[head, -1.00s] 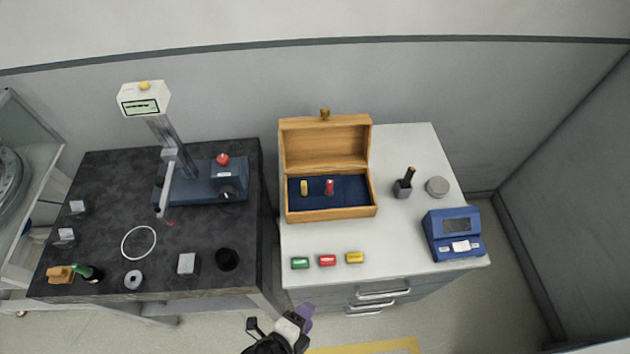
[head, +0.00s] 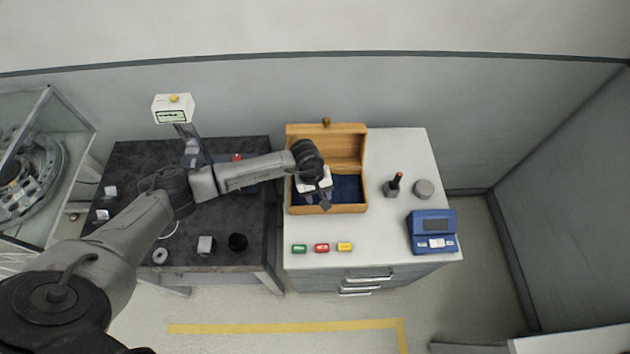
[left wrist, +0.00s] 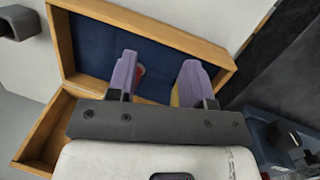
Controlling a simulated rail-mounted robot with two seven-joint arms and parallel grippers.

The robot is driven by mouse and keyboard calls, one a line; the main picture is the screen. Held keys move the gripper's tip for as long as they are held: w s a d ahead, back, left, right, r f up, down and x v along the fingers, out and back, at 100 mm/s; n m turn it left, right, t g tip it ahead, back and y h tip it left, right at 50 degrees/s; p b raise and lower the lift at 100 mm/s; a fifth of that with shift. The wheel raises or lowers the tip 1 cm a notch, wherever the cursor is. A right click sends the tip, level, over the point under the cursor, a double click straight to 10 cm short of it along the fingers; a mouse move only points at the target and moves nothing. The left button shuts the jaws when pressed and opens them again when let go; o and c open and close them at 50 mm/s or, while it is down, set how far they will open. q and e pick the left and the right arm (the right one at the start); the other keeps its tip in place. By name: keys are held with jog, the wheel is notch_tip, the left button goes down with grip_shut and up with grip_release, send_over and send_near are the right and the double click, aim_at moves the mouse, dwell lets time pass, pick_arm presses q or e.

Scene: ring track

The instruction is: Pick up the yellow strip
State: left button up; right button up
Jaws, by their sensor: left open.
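My left gripper (head: 322,198) is low over the open wooden box (head: 296,209), and it hides the items inside from the head view. In the left wrist view, its two purple fingers (left wrist: 158,78) are open and apart. A thin yellow piece (left wrist: 175,98), likely the yellow strip, shows beside the right finger, mostly hidden by it. A red piece (left wrist: 140,72) shows behind the left finger. I cannot tell whether either finger touches them. Another yellow piece (head: 345,247) lies on the white counter in front of the box. My right gripper is not in view.
A green piece (head: 299,249) and a red piece (head: 321,247) lie beside the yellow one. The box lid (head: 345,145) stands open behind. A dark holder (head: 392,187), a grey round tin (head: 424,189) and a blue device (head: 432,232) stand to the right on the counter.

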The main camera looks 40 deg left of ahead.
pick_arm(q)
jog(key=a+y, duration=0.1)
jog(key=a, duration=0.1)
jog(key=w+a+r+m, duration=0.1)
jog(key=a, duration=0.1)
jog(key=w+a+r+y, duration=0.1)
jog(key=shift+a+r+y+p, duration=0.2)
jog(key=shift+a+y+p, duration=0.1)
jog(key=shift+a+p, duration=0.1)
jog(key=shift+a+f, duration=0.2)
jog(key=shift+f, duration=0.1)
notch_tip(320, 180, down, 2)
jog(key=shift+f+p, duration=0.15)
jog(key=shift+p, duration=0.15)
jog(key=shift+s+a+f+p, duration=0.15)
jog(key=shift+f+p, duration=0.2)
jog(key=shift+f, duration=1.85)
grip_shut()
